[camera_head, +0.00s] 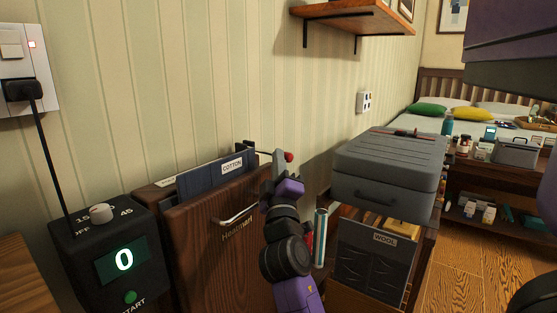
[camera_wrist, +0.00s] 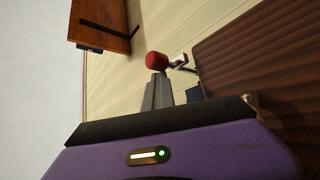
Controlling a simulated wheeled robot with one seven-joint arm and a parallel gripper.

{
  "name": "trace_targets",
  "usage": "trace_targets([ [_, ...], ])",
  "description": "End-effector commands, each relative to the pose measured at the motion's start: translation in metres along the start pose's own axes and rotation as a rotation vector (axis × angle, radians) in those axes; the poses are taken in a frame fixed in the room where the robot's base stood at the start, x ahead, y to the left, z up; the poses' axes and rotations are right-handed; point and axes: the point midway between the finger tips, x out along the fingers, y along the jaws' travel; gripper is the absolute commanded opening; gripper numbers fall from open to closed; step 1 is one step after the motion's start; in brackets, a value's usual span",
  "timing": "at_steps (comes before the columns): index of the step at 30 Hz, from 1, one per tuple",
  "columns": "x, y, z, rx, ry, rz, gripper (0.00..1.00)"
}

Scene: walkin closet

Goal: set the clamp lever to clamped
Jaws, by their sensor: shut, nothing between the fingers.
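The clamp lever is a thin metal rod with a red knob (camera_head: 289,156) at its end, standing out near the top right corner of the dark wooden press (camera_head: 205,255). My gripper (camera_head: 279,158) is beside the knob, its grey fingers shut and empty. In the wrist view the red knob (camera_wrist: 157,60) shows just beyond the tips of my gripper (camera_wrist: 158,80), with a bent metal piece of the lever to its right. I cannot tell whether the fingers touch the knob. My fingers hide part of the rod in the head view.
A black timer box (camera_head: 122,260) reading 0 stands left of the press. A grey case (camera_head: 390,165) sits on a wooden unit to the right. A wooden shelf (camera_head: 352,18) is on the wall above. The wall space above the lever is clear.

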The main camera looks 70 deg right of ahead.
Motion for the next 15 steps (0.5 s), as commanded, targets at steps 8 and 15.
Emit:
trace_targets([
  [8, -0.042, -0.004, 0.004, -0.006, -0.003, -0.004, 0.00],
  [15, -0.071, -0.001, 0.002, -0.003, -0.001, -0.001, 0.00],
])
